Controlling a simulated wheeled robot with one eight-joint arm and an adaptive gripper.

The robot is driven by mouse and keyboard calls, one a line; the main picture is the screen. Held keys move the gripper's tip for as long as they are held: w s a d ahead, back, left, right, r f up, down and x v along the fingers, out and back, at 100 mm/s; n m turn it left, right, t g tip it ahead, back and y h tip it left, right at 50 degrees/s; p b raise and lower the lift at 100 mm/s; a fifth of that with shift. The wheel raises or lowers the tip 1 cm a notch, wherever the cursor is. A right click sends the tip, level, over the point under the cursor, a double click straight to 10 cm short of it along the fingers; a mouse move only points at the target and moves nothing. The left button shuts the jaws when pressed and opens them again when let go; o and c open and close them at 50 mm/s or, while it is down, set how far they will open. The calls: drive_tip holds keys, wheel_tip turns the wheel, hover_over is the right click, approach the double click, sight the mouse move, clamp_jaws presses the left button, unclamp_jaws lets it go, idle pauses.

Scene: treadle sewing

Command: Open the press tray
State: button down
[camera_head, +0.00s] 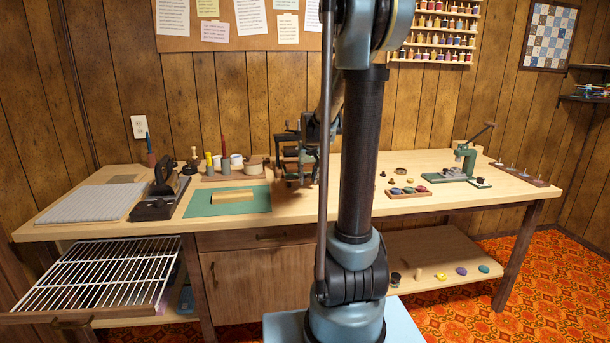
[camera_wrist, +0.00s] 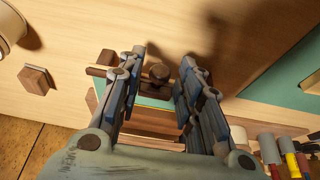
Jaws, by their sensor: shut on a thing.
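In the wrist view my gripper (camera_wrist: 163,58) reaches over the bench with one finger on each side of a small wooden unit with a teal strip, which I take to be the press tray (camera_wrist: 152,103). The fingers are shut on it, though the contact itself is partly hidden. A round dark knob (camera_wrist: 159,72) shows between the fingertips, with a gap at each side. In the head view my gripper (camera_head: 299,178) is low over the middle of the bench, partly behind my arm; the tray cannot be made out clearly there.
The bench (camera_head: 400,217) holds a green mat (camera_head: 205,207) left of my gripper and a green lever press (camera_head: 450,173) at the right. A wire rack (camera_head: 95,277) sticks out below left. In the wrist view, upright tools (camera_wrist: 285,155) stand close at lower right.

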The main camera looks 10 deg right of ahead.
drive_tip(key=shift+s, duration=2.5)
drive_tip(key=c, duration=1.5)
unclamp_jaws()
drive_tip(key=shift+o, duration=0.2)
drive_tip(key=shift+r, duration=0.1)
drive_tip(key=v, duration=1.1)
drive_tip(key=shift+s+r, duration=0.25)
drive_tip(key=shift+r, duration=0.1)
drive_tip(key=s+f+g, duration=0.1)
drive_tip(key=s+f, duration=0.7)
drive_tip(key=s, duration=0.5)
drive_tip(key=s+f+g, duration=0.1)
drive_tip(key=s+f, duration=0.8)
drive_tip(key=s, duration=0.5)
drive_tip(key=shift+a, duration=0.2)
